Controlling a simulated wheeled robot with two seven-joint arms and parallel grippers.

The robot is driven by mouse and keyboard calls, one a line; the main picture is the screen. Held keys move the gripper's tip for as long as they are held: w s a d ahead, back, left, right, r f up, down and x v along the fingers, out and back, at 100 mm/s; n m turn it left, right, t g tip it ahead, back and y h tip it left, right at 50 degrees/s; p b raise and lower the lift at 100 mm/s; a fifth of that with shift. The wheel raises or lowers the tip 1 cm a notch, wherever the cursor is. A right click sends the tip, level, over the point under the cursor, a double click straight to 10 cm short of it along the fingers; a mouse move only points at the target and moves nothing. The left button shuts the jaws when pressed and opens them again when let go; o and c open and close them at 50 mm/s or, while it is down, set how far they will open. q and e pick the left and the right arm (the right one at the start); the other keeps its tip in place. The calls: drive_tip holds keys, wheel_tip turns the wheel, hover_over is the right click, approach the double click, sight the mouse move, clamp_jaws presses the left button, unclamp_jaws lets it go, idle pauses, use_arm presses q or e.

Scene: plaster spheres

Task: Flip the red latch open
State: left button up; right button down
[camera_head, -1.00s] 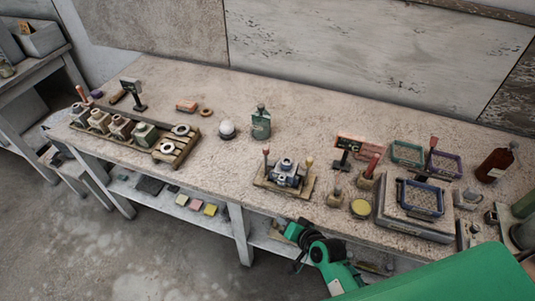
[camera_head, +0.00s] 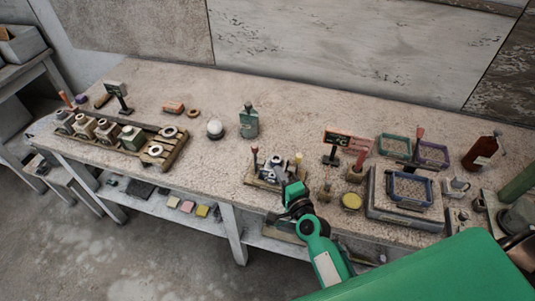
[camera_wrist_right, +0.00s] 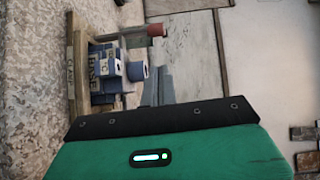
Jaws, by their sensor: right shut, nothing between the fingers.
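The red latch is an upright lever with a dark red tip (camera_head: 254,153), at the left end of a small wooden-based fixture (camera_head: 262,182) near the table's front edge. In the right wrist view a red knob (camera_wrist_right: 155,30) stands out beside the fixture's blue-grey block (camera_wrist_right: 104,70). My right gripper (camera_head: 291,186) is at the fixture's front right side, apart from the red tip. Its narrow grey fingers (camera_wrist_right: 158,84) are together and empty in the wrist view. In the head view the green hand hides part of the fixture. My left gripper is not in view.
A second lever with a yellowish knob (camera_head: 299,158) stands at the fixture's right end. A green bottle (camera_head: 249,122) and a white sphere (camera_head: 215,129) stand behind to the left. A red-handled tool (camera_head: 360,160) and a yellow disc (camera_head: 352,201) are to the right.

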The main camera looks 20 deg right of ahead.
drive_tip(key=w, duration=0.3)
drive_tip(key=w+a+p, duration=0.1)
drive_tip(key=w, duration=0.2)
drive_tip(key=w+p, duration=0.1)
drive_tip(key=w, duration=0.3)
drive_tip(key=shift+a+f, duration=0.15)
